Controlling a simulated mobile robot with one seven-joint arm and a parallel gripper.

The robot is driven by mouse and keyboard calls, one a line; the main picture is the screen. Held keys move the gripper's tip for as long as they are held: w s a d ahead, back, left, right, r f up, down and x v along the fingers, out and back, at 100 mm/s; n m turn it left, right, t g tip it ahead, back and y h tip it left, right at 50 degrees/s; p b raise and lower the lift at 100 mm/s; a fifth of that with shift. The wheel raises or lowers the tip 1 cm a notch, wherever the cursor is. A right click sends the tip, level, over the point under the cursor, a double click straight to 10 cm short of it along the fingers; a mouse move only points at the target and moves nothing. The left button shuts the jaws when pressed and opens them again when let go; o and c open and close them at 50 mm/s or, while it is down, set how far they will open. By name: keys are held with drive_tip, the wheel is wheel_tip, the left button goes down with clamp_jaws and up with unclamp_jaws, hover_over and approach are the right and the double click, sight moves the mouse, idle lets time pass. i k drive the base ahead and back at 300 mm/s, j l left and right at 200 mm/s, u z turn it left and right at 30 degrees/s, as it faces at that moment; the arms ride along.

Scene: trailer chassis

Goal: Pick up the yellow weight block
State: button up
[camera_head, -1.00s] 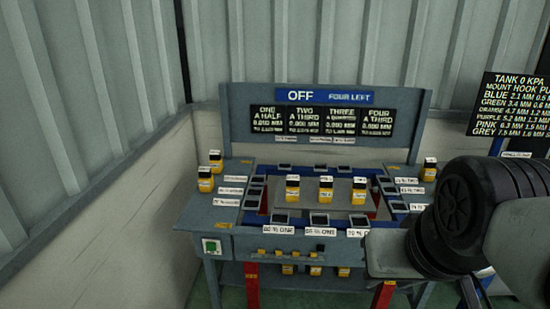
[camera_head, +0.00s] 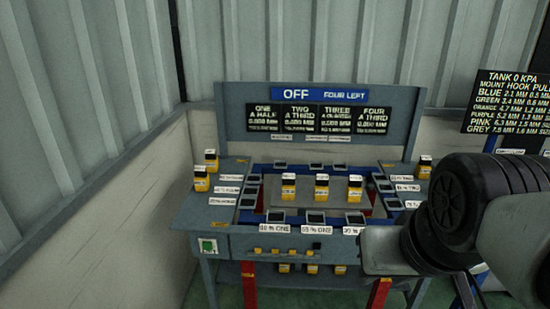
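Several small yellow weight blocks with black tops and white labels are on the grey workbench. Three stand in a row at its middle: a left one (camera_head: 288,187), a middle one (camera_head: 321,187) and a right one (camera_head: 355,188). Two more stand at the bench's left side, the front one (camera_head: 201,180) and the back one (camera_head: 211,160). Another yellow block (camera_head: 424,168) is at the right side. Which block the task means cannot be told. My gripper is not clearly seen, and no fingers show near the blocks.
A panel reading OFF (camera_head: 318,112) rises behind the bench (camera_head: 215,212). More yellow pieces sit on the lower shelf. A large black, ribbed, wheel-like thing (camera_head: 470,200) with grey parts blocks the right foreground. A wall stands close on the left.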

sight(202, 180)
drive_tip(key=i+j+u, duration=0.85)
drive_tip(key=i, duration=0.35)
drive_tip(key=i+j+u, duration=0.1)
drive_tip(key=i+u, duration=0.2)
drive_tip(key=i, duration=0.1)
